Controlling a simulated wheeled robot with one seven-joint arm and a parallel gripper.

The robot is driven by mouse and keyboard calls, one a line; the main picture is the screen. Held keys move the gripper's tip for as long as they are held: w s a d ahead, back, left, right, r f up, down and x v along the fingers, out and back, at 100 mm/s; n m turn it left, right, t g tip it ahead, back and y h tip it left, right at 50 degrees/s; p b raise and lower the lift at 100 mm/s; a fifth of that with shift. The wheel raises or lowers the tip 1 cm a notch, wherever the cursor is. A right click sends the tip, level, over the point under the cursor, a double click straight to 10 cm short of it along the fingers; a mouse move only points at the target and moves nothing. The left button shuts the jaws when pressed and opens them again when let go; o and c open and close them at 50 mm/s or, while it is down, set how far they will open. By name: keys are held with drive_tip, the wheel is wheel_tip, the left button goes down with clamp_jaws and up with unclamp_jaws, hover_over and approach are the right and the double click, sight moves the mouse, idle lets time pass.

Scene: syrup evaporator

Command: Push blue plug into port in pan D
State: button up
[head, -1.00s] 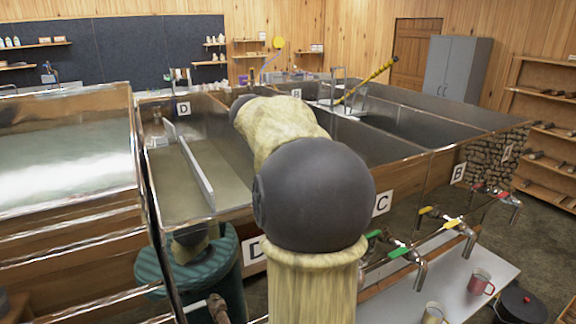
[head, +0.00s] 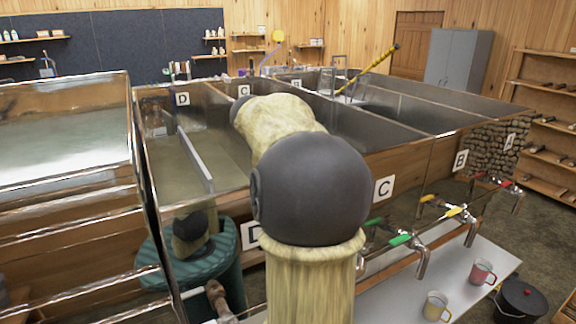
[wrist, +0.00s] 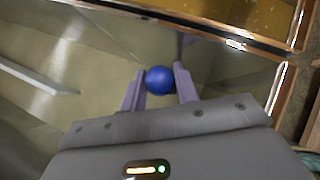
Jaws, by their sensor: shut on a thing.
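In the wrist view my gripper (wrist: 159,72) has its two grey-purple fingers on either side of the round blue plug (wrist: 159,82) and is shut on it. The plug is in front of a pale, wet-looking metal surface that appears to be the inside of pan D. In the head view pan D (head: 172,172) is the open metal pan left of my arm, with D labels on its far wall and front. My arm hides the gripper and plug there. I cannot make out the port in either view; whether the plug touches it cannot be told.
A metal divider (head: 197,160) runs lengthwise inside pan D and shows at the left of the wrist view (wrist: 38,78). Pan walls with a bright metal rim (wrist: 278,95) stand close on the right. Taps (head: 400,240) and cups stand at the front right.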

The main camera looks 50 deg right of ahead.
drive_tip(key=shift+f+b, duration=0.35)
drive_tip(key=shift+f, duration=0.25)
idle(0.4)
drive_tip(key=o, duration=1.2)
drive_tip(key=shift+a, duration=0.1)
drive_tip(key=b+v, duration=0.2)
drive_tip(key=v, duration=1.5)
drive_tip(key=shift+s+a+r, duration=0.1)
